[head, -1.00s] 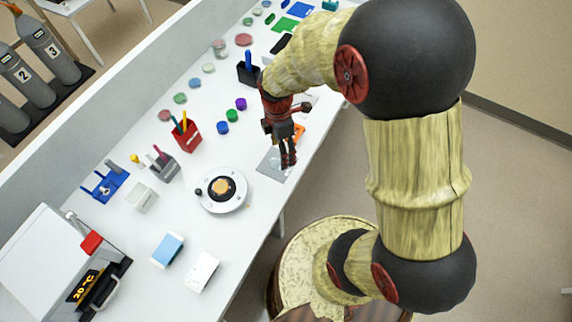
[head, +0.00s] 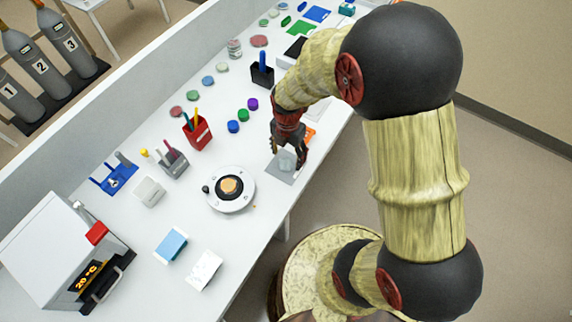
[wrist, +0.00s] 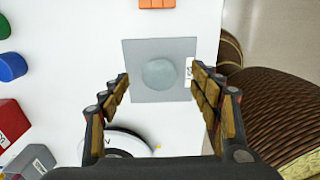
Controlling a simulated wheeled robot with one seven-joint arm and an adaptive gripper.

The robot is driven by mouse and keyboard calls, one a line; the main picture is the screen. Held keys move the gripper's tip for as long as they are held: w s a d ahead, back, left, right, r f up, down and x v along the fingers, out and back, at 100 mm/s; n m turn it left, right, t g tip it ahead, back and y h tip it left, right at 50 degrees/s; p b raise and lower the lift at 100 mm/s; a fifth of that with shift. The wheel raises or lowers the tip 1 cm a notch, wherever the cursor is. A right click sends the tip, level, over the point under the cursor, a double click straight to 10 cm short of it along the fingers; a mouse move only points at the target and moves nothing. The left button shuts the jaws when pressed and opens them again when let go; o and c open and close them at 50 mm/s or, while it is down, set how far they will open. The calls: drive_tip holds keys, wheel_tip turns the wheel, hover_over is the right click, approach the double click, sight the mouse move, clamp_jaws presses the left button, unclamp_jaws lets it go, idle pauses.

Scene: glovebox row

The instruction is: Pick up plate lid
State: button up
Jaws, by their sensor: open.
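A round, pale, translucent disc, which looks like the plate lid (wrist: 159,74), lies on a square grey mat (wrist: 135,50) on the white bench. In the head view the lid (head: 287,160) shows partly behind my gripper (head: 288,158), on the grey mat (head: 277,175). In the wrist view my gripper (wrist: 158,78) is open and empty, pointing down, with one finger to each side of the lid. The fingers look apart from it; the exact height above it is hard to tell.
An orange block (wrist: 157,3) lies just beyond the mat. A round white device (head: 230,189) stands left of the mat. Blue (head: 233,126), green (head: 243,115) and purple (head: 252,104) caps and a red pen holder (head: 197,133) stand farther back. The bench edge is close on the right.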

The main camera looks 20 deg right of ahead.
sight(286, 165)
wheel_tip(286, 165, down, 3)
drive_tip(key=shift+r, duration=0.1)
drive_tip(key=c, duration=0.8)
drive_tip(key=shift+c, duration=0.2)
drive_tip(key=shift+r, duration=0.15)
